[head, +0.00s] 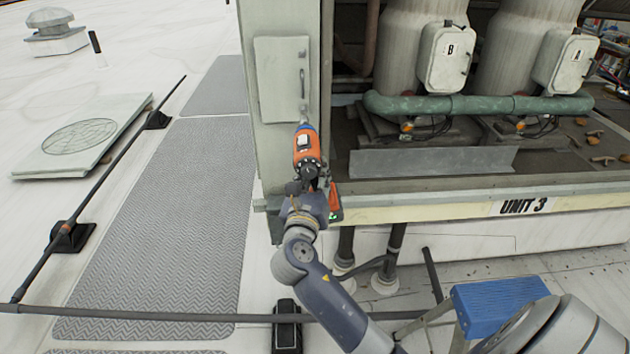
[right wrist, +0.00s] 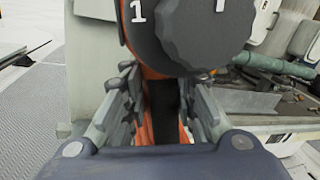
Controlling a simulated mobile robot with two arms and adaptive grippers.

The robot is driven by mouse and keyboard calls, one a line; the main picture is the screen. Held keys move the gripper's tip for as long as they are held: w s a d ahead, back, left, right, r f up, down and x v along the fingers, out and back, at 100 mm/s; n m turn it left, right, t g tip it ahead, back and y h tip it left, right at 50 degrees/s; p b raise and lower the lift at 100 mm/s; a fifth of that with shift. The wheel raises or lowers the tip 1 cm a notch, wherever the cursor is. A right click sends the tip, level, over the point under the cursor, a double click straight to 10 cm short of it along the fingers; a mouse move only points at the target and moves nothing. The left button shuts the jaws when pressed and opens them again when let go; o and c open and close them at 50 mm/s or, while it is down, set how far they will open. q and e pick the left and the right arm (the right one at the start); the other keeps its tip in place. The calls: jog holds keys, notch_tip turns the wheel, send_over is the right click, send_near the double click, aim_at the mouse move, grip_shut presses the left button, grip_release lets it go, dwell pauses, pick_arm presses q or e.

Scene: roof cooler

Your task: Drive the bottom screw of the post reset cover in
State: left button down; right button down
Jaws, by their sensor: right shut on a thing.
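The post reset cover (head: 282,80) is a pale upright plate on the corner post of the unit, with a small dark fitting on its right side. My right gripper (head: 308,185) is shut on an orange and blue power driver (head: 306,150), whose nose points at the lower part of the cover. In the right wrist view the driver's orange and black handle (right wrist: 163,110) sits between both fingers, under its large dark numbered collar. The bottom screw is hidden or too small to make out at the driver's tip, and I cannot tell whether the tip touches it. My left gripper is not in view.
The cabinet ledge labelled UNIT 3 (head: 525,206) runs right of the post, with a green pipe (head: 470,105) and boxes A and B behind. A blue step (head: 498,300) stands at lower right. Dark pipe and grey walkway mats (head: 165,230) lie on the roof at left.

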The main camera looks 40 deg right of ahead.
jog(key=shift+w+d+r+b, duration=0.15)
jog(key=shift+w+d+b, duration=0.25)
jog(key=shift+w, duration=0.35)
jog(key=shift+w+d+r+b, duration=0.1)
jog(key=shift+w+d+b, duration=0.15)
jog(key=shift+w+d, duration=0.35)
jog(key=shift+w+a, duration=0.1)
jog(key=shift+a, duration=0.05)
jog(key=shift+r+p, duration=0.15)
jog(key=shift+p, duration=0.45)
